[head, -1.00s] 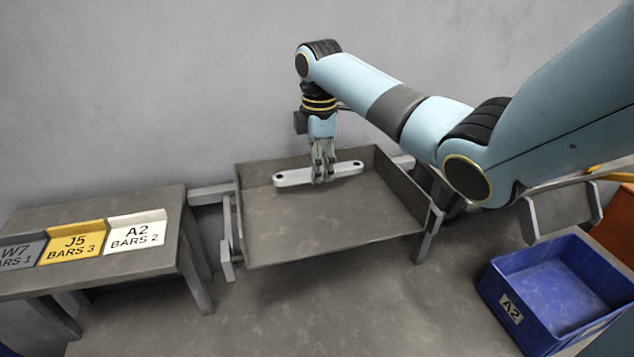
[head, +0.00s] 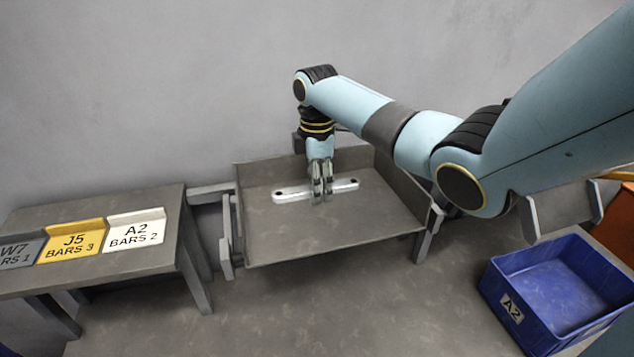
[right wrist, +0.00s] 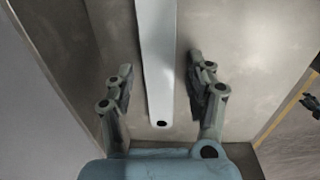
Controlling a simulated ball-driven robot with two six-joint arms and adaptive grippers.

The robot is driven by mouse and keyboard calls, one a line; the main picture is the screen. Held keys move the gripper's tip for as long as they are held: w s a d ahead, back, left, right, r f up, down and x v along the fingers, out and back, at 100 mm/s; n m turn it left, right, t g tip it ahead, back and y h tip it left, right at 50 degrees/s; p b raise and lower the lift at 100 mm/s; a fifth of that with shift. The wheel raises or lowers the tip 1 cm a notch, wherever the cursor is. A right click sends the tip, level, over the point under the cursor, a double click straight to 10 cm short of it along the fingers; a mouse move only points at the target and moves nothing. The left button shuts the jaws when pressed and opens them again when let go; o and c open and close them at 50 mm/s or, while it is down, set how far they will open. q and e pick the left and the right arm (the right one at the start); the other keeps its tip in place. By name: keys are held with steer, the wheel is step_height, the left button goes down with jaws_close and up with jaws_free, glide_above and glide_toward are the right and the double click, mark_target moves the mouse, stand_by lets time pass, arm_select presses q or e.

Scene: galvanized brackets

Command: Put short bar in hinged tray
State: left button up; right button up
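The short bar (head: 290,194) is light metal with a dark hole near each end. It lies flat on the floor of the hinged tray (head: 300,234), toward the back wall. My right gripper (head: 318,197) points down over the middle of the bar and covers part of it. In the right wrist view the gripper (right wrist: 157,75) is open, its fingers on either side of the bar (right wrist: 158,65) with a gap on each side.
A side table (head: 130,261) at left holds label plates, one yellow (head: 75,243) and one white (head: 137,229). A blue bin (head: 510,338) marked A2 stands at lower right, empty. The front part of the tray is clear.

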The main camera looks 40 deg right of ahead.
step_height(320, 180, up, 12)
steer(key=p, duration=0.1)
stand_by(0.5)
stand_by(0.5)
